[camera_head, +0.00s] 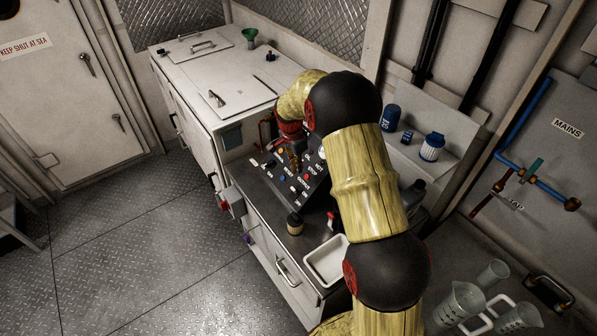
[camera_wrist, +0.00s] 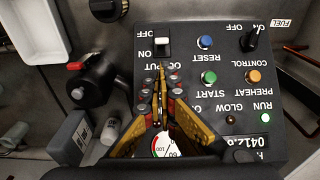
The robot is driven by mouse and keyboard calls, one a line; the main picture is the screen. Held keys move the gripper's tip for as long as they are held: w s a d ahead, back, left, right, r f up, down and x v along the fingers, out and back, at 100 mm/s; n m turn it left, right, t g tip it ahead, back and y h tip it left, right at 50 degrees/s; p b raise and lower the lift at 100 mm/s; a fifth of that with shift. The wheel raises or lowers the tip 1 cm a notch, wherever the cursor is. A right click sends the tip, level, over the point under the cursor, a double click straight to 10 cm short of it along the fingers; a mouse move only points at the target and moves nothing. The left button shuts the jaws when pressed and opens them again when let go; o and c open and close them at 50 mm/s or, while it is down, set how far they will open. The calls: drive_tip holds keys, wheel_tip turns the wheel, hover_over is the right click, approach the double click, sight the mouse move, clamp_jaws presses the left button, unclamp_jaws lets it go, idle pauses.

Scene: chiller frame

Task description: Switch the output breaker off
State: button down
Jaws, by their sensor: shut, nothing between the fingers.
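The black control panel (camera_head: 268,172) sits on the cabinet top in the head view and fills the middle of the wrist view, upside down. The output breaker is a white switch (camera_wrist: 163,46) on the panel, between the OFF and ON markings, with OFF farther up in the picture. I cannot tell which way it is set. My gripper (camera_wrist: 160,70) is shut and empty, its tips just below the breaker in the wrist view, over the OUTPUT lettering. Whether they touch it I cannot tell. In the head view my gripper (camera_head: 294,165) is over the panel, partly hidden by my arm.
A blue RESET button (camera_wrist: 205,42), a green START button (camera_wrist: 208,77), an orange PREHEAT button (camera_wrist: 253,76) and a black rotary knob (camera_wrist: 250,40) lie close by. A red-tipped black fitting (camera_wrist: 92,85) stands beside the panel. A white tray (camera_head: 309,258) sits at the front.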

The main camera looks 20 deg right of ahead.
sight(294, 189)
drive_tip(key=f, duration=0.5)
drive_tip(key=d+f, duration=0.1)
drive_tip(key=f, duration=0.2)
drive_tip(key=shift+w+f, duration=0.1)
drive_tip(key=shift+f, duration=0.1)
drive_tip(key=shift+a+h+b, duration=0.65)
drive_tip(key=shift+h+b, duration=0.45)
drive_tip(key=shift+b, duration=1.55)
drive_tip(key=shift+a+f+t+b, duration=0.15)
drive_tip(key=shift+t+b, duration=0.15)
drive_tip(key=shift+b, duration=0.35)
drive_tip(key=h+b, duration=0.1)
drive_tip(key=b, duration=0.3)
drive_tip(key=a+h+b, duration=0.1)
drive_tip(key=h+b, duration=0.1)
drive_tip(key=b, duration=0.3)
drive_tip(key=a+h+b, duration=0.1)
drive_tip(key=b, duration=0.3)
drive_tip(key=shift+s+a+f+t+h, duration=0.25)
drive_tip(key=shift+s+f+t+h, duration=0.05)
drive_tip(key=shift+s+f+t, duration=0.1)
drive_tip(key=shift+d+r+p, duration=0.1)
drive_tip(key=shift+r+p, duration=0.25)
drive_tip(key=shift+r, duration=0.15)
drive_tip(key=shift+s+a+r+b, duration=0.15)
drive_tip(key=shift+a+b, duration=0.35)
drive_tip(key=shift+a, duration=0.3)
